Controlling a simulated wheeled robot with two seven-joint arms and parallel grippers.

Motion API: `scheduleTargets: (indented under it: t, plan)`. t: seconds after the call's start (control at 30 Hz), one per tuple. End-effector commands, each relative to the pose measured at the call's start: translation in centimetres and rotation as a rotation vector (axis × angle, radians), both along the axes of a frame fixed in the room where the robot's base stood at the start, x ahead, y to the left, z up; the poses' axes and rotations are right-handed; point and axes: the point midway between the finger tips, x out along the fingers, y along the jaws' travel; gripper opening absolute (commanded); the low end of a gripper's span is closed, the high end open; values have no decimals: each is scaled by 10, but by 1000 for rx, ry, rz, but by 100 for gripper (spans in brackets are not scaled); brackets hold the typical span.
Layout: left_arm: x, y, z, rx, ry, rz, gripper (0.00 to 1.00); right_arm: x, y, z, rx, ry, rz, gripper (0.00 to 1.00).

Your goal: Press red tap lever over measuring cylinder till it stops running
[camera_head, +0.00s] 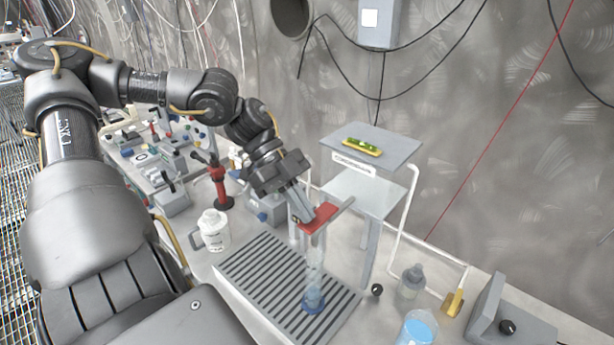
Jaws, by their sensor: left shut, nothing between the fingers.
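The red tap lever (318,217) is a flat red plate on a tap beside a grey stand. My left gripper (305,215) is shut, with its fingertips at the lever's left edge; they appear to touch it. The clear measuring cylinder (314,275) with a blue base stands upright below the lever on the slatted drip tray (262,270). A pale, clear column shows between the lever and the cylinder; I cannot tell if it is running water or glass. My right gripper is not in view.
A white jug (214,230) stands left of the tray, and a red stand (218,185) behind it. A grey bottle (411,282), a beaker of blue liquid (417,328) and a grey box (508,318) stand to the right. White tubing runs beside the stand.

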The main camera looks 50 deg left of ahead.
Motion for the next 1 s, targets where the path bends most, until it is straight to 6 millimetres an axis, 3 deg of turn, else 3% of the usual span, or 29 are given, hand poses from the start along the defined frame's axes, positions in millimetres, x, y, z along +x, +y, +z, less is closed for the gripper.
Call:
scheduleTargets:
  t: [1.0]
  plan:
    - [0, 0, 16, 0, 1, 0, 0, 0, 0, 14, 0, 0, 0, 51]
